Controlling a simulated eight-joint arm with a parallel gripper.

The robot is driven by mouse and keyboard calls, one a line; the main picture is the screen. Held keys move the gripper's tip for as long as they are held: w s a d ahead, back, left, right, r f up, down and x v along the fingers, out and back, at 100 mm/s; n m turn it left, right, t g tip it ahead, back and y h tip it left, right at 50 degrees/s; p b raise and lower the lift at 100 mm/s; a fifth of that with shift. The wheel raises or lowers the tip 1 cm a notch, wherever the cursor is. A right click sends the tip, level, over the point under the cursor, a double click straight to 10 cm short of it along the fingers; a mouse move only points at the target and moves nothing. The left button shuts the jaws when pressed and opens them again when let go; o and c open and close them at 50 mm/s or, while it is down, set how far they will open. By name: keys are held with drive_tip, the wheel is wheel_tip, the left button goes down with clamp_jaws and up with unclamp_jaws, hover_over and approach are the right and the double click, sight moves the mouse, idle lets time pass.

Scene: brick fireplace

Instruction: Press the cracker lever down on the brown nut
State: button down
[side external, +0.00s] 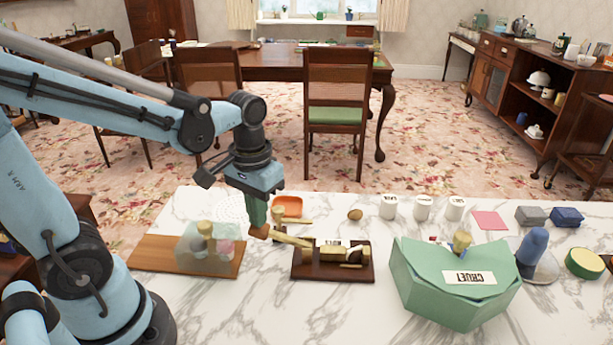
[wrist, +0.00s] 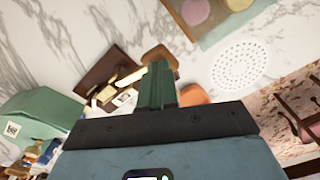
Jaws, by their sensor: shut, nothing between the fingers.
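The cracker has a dark wooden base (side external: 300,272) with a pale lever (side external: 290,239) reaching out to its left and ending in a brown wooden end piece. My gripper (side external: 257,226) is shut and empty, pointing down at that end piece. In the wrist view the shut green fingers (wrist: 158,72) overlap the brown end piece (wrist: 157,54); I cannot tell whether they touch it. The cracker base (wrist: 103,68) also shows there. A brown nut-like object (side external: 355,214) lies on the marble behind the cracker. Whether a nut sits under the lever is unclear.
A wooden board (side external: 150,252) with a clear cover stands left of the cracker. An orange dish (side external: 288,205) is just behind the lever. A green box (side external: 440,300) stands to the right. White cups (side external: 422,208) line the back. Front marble is clear.

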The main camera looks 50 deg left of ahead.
drive_tip(key=shift+r, duration=0.85)
wheel_tip(320, 180, up, 7)
idle(0.6)
drive_tip(key=shift+f, duration=3.6)
